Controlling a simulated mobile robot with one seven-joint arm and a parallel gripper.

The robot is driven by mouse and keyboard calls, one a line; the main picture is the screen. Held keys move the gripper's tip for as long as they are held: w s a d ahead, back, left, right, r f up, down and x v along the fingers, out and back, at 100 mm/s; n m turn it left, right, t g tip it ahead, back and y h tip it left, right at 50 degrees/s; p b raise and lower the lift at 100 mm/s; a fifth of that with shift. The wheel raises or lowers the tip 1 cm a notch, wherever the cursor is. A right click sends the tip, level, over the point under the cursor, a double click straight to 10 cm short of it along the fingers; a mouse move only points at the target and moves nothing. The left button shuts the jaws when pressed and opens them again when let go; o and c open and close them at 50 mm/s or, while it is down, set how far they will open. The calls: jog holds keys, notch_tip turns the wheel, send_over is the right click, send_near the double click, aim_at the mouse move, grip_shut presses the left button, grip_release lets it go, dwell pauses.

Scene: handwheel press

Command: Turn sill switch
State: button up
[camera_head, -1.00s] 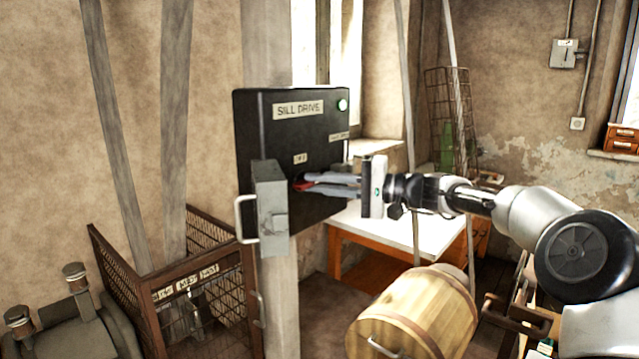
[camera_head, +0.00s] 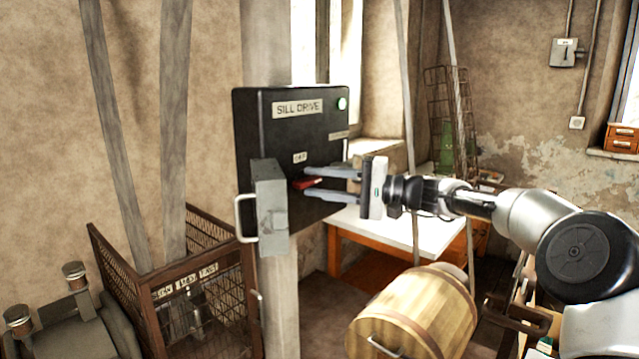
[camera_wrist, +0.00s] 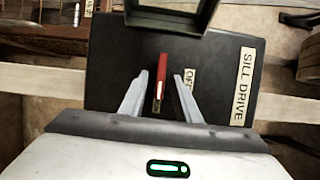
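The red switch handle (camera_head: 306,182) sticks out of the box's front, below a small label that reads OFF in the wrist view. My gripper (camera_head: 308,184) is open at the box, with one finger above and one below the handle. In the wrist view, the red handle (camera_wrist: 161,80) stands between the two spread fingers (camera_wrist: 157,88), with a gap on each side. Whether the fingertips touch the box is unclear.
A grey box with a handle (camera_head: 270,205) stands out just left of the switch, close to my fingers. A wooden barrel (camera_head: 425,310) is below my arm. A rusty mesh cage (camera_head: 150,310) is at lower left. A white-topped table (camera_head: 440,236) stands behind.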

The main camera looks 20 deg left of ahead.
jog(key=shift+d, duration=0.1)
jog(key=d+b, duration=0.1)
jog(key=d, duration=1.6)
jog(key=shift+b, duration=0.35)
jog(key=shift+s, duration=0.1)
